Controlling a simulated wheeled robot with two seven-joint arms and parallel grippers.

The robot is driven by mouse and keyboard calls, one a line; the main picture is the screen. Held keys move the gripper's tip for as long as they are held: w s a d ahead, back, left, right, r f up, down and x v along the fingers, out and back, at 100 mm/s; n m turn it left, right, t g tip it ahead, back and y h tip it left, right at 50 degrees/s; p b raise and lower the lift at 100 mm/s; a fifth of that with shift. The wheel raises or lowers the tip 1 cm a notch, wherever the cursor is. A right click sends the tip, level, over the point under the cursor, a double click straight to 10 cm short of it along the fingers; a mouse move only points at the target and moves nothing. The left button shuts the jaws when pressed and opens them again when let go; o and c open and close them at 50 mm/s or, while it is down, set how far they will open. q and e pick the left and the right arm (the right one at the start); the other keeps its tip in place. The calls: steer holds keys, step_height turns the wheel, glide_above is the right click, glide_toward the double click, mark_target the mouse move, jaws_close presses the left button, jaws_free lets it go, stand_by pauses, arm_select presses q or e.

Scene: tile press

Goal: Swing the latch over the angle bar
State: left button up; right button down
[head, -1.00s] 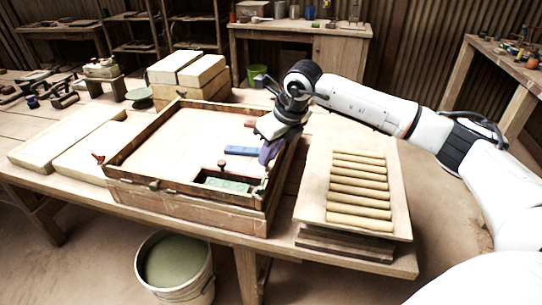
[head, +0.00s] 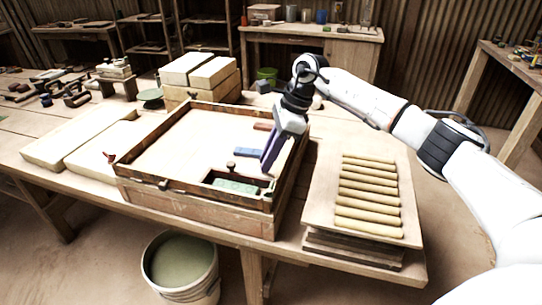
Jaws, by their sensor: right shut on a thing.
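A wooden press frame (head: 140,185) stands on the bench, with a pale board inside it. Near its front right corner is a dark-edged recess with a green tile (head: 232,187) and a small dark knob (head: 231,166). My right gripper (head: 268,168) points down at this corner, its purple fingers shut on a small part that looks like the latch, mostly hidden by the fingers. The dark edging around the recess may be the angle bar; I cannot clearly tell it from the frame wall. My left gripper is not in view.
A blue bar (head: 246,152) lies inside the frame. A board with several yellow rolls (head: 368,194) sits close on the right. Pale slabs (head: 75,137) lie at the left, stacked blocks (head: 200,70) behind. A bucket (head: 180,268) stands on the floor in front.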

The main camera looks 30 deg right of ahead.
mark_target(278, 171)
steer(key=shift+s+a+n+g, duration=0.1)
steer(key=shift+a+n+g, duration=0.15)
steer(key=shift+n, duration=0.45)
steer(key=shift+w+a+n+g, duration=0.1)
steer(key=shift+n+g, duration=0.2)
steer(key=shift+n, duration=0.4)
steer(key=shift+s+a+n+g, duration=0.1)
steer(key=shift+a+n+g, duration=0.15)
steer(key=shift+n, duration=0.45)
steer(key=c, duration=1.7)
jaws_free()
steer(key=b+v, duration=0.1)
steer(key=v, duration=0.9)
steer(key=shift+d+r, duration=0.15)
steer(key=shift+d, duration=0.05)
